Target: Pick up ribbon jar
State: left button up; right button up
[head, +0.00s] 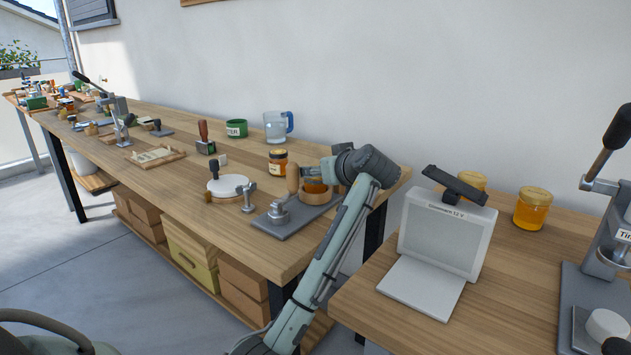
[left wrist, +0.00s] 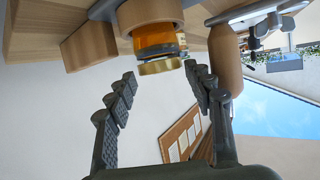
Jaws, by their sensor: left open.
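An amber honey jar (left wrist: 157,40) with a gold lid sits in a round wooden holder (left wrist: 150,10) in the left wrist view, where the picture is upside down. In the head view the holder (head: 317,197) stands on a grey plate, and the jar (head: 314,186) in it is partly hidden by my arm. I cannot make out a ribbon on it. My left gripper (left wrist: 160,78) is open and empty, its fingers to either side of the view just short of the lid. In the head view it is mostly hidden behind my wrist. My right gripper is not in view.
A wooden handle (head: 293,178) stands close beside the holder. A dark-lidded jar (head: 278,161), a blue-handled jug (head: 277,127) and a green tin (head: 236,128) are behind. A white scale (head: 445,238) and a gold-lidded jar (head: 532,209) stand on the right table.

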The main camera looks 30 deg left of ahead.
pick_arm(q)
jog(key=x, duration=0.4)
jog(key=shift+f, duration=0.1)
jog(key=c, duration=1.1)
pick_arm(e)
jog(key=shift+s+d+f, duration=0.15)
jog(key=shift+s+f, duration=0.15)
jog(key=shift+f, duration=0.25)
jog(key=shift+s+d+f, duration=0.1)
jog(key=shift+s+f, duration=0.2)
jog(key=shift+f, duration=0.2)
